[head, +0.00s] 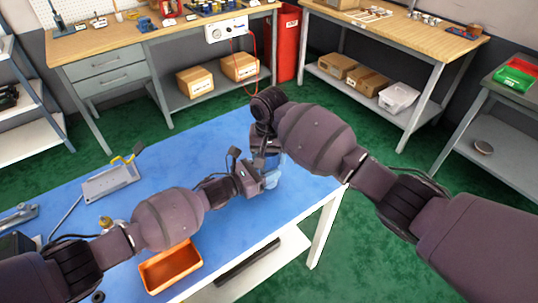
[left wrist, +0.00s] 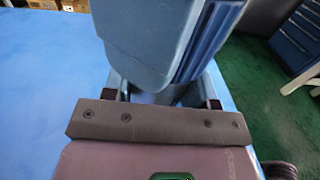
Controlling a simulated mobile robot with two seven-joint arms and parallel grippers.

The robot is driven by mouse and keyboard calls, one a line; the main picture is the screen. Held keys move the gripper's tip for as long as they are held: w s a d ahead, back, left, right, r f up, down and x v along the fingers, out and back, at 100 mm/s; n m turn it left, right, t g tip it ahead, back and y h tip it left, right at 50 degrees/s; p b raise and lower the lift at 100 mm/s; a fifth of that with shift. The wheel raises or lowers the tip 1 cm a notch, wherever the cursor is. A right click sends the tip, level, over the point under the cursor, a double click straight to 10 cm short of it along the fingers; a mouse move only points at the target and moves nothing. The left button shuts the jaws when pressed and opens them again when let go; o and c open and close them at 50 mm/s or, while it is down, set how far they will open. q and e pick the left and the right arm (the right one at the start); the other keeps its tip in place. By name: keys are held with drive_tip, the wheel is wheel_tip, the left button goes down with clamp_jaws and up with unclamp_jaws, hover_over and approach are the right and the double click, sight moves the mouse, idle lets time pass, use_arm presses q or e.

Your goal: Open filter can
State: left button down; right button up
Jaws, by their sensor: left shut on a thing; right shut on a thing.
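The blue filter can (head: 272,180) stands near the right end of the blue-topped table, mostly hidden by my grippers. In the left wrist view its blue body (left wrist: 165,40) fills the upper middle, with a narrower grey-blue part (left wrist: 165,96) below. My left gripper (head: 262,182) comes in from the left, low on the can, and is shut on it. Its fingers show on both sides in the left wrist view (left wrist: 168,98). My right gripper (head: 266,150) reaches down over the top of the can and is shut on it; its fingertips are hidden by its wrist.
The blue table (head: 210,145) also bears an orange tray (head: 170,268) at the front edge, a grey plate with a yellow-handled part (head: 110,182), and a brass fitting (head: 106,222). Free tabletop lies behind the left arm. Workbenches with boxes stand across the green floor.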

use_arm(q)
drive_tip(key=shift+d, duration=0.1)
use_arm(e)
drive_tip(key=n, duration=0.4)
drive_tip(key=shift+n, duration=0.4)
drive_tip(key=n, duration=0.4)
use_arm(q)
drive_tip(key=shift+s, duration=0.1)
use_arm(e)
drive_tip(key=n, duration=0.4)
drive_tip(key=shift+n, duration=0.4)
drive_tip(key=n, duration=0.3)
drive_tip(key=shift+a, duration=0.1)
drive_tip(key=shift+r, duration=0.7)
drive_tip(key=shift+r, duration=0.35)
drive_tip(key=shift+r, duration=0.25)
